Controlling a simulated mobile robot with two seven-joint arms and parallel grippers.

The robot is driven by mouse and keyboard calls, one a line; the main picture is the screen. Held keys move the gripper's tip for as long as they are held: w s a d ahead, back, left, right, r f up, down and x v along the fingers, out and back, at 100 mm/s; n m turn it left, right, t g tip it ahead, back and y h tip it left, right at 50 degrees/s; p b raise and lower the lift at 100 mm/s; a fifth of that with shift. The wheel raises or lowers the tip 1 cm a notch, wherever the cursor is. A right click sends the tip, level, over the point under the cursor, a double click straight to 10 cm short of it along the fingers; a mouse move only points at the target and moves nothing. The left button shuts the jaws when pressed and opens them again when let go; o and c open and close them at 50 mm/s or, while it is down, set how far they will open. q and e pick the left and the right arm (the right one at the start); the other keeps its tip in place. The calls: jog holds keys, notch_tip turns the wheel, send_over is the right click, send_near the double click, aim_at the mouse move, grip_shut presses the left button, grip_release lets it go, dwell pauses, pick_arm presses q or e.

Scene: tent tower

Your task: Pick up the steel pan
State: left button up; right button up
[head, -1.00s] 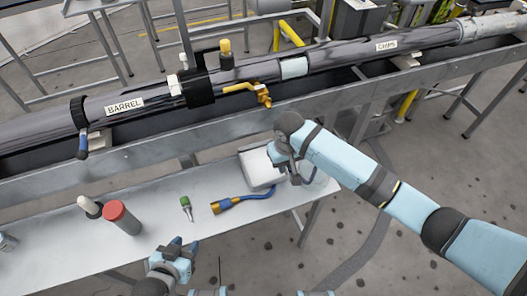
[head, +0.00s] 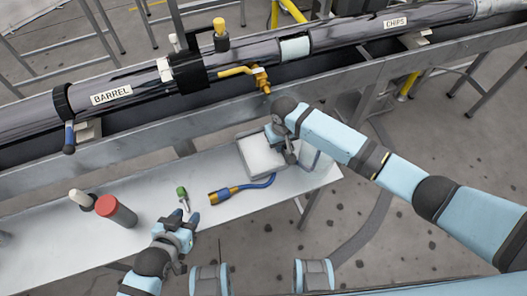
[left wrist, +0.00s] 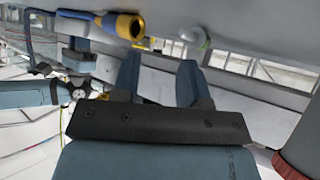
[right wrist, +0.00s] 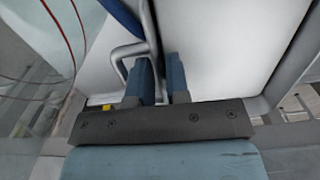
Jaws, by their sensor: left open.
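The steel pan (head: 262,155), shallow and square with a pale inside, is at the right end of the table. My right gripper (head: 284,148) is at its right side. In the right wrist view the pan's pale inside (right wrist: 220,50) fills the middle, and its edge runs down between the close-set fingers (right wrist: 160,80). A loop handle (right wrist: 122,55) shows beside the left finger. I cannot tell whether the pan touches the table. My left gripper (head: 182,222) is open and empty near the table's front edge; its spread fingers (left wrist: 160,85) show in the left wrist view.
A blue hose with brass end (head: 225,194), a green-topped tool (head: 182,193), a red-capped cylinder (head: 117,212) and a white-topped bottle (head: 82,200) are on the table (head: 55,240). The long barrel pipe (head: 130,92) on its steel frame runs behind.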

jog(key=shift+f, duration=0.2)
grip_shut()
